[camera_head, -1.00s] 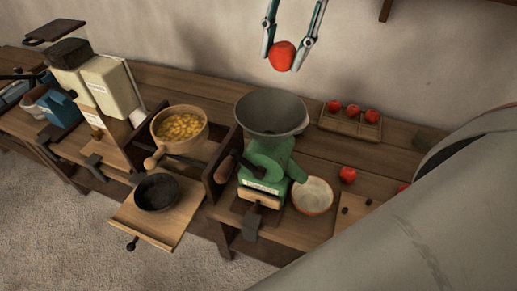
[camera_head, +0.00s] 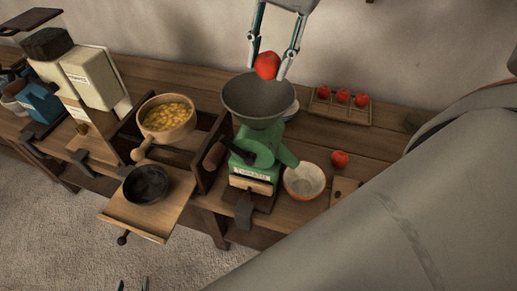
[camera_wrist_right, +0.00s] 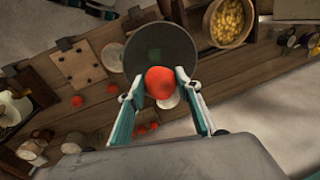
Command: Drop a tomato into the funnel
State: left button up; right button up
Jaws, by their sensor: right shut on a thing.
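My right gripper (camera_head: 268,72) is shut on a red tomato (camera_head: 267,65) at the back edge of the funnel (camera_head: 258,98), in the head view. The wide grey funnel sits on top of a green mill (camera_head: 262,150). In the right wrist view the tomato (camera_wrist_right: 160,82) is between the fingertips and overlaps the near part of the funnel's rim (camera_wrist_right: 160,50). The tomato is above the funnel, not inside it. My left gripper (camera_head: 132,285) shows only two fingertips, apart, at the bottom edge of the head view, with nothing seen between them.
Several tomatoes sit in a wooden tray (camera_head: 341,113) at the back right. A single tomato (camera_head: 340,159) lies near a white-and-orange bowl (camera_head: 304,181). A pot of yellow food (camera_head: 166,117), a dark bowl (camera_head: 145,184) and a cream machine (camera_head: 92,84) stand to the left.

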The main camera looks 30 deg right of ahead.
jog(key=o, duration=1.2)
notch_tip(320, 180, up, 12)
jog(key=s+d, duration=0.1)
jog(key=s, duration=0.1)
jog(key=shift+d, duration=0.15)
jog(key=shift+f, duration=0.1)
